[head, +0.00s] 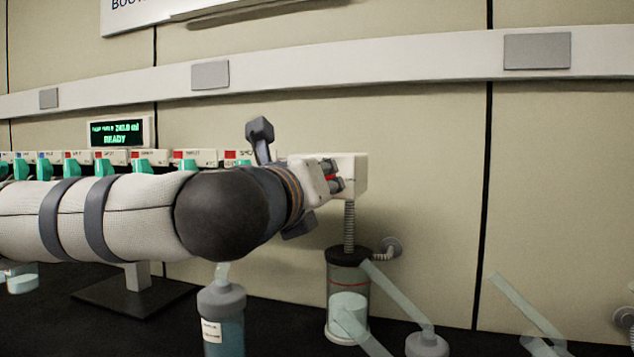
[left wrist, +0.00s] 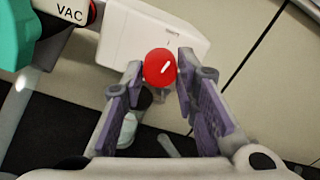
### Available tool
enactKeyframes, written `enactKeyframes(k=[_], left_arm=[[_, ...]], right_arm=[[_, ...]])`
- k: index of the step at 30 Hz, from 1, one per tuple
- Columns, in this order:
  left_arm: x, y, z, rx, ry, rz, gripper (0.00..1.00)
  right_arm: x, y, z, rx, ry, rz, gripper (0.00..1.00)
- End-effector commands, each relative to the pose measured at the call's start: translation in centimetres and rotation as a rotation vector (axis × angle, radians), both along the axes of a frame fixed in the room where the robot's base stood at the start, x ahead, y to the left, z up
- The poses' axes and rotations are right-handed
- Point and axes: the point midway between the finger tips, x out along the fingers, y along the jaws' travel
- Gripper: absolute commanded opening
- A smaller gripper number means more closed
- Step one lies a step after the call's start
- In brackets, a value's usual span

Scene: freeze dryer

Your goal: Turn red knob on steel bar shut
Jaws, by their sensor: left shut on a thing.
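The red knob (left wrist: 159,68) is round and glossy and sits at the end of a pale block (left wrist: 160,35) in the left wrist view. My left gripper (left wrist: 161,75) has one finger on each side of it, shut on the knob near the fingertips. In the head view, only a sliver of red shows between the fingers of my left gripper (head: 335,177), in front of the pale block (head: 354,173). My arm hides most of the knob and part of the bar there. The knob's turn position cannot be told. My right gripper is not in view.
A row of teal valve handles (head: 141,165) runs left behind my arm, under a lit READY display (head: 121,132). Below stand a clear cylinder (head: 348,305) with a ribbed hose (head: 350,225) and a capped bottle (head: 222,320). Flasks with slanted tubes stand at lower right.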

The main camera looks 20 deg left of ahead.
Motion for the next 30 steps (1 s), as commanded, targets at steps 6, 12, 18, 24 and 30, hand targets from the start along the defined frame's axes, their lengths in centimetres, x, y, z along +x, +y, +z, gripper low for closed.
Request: enactKeyframes(k=[6,12,18,24,30], left_arm=[[0.00,0.12,0.36,-0.120,-0.005,0.003,0.00],[-0.01,0.13,0.40,-0.183,-0.003,0.002,0.00],[-0.02,0.14,0.43,-0.209,-0.003,0.002,0.00],[-0.02,0.14,0.46,-0.213,-0.004,0.002,0.00],[-0.02,0.14,0.49,-0.213,-0.004,0.002,0.30]], right_arm=[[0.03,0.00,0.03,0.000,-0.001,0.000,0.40],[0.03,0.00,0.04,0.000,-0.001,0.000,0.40],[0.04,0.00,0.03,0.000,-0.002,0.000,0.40],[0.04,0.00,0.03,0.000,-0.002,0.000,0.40],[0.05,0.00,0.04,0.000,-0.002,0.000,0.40]])
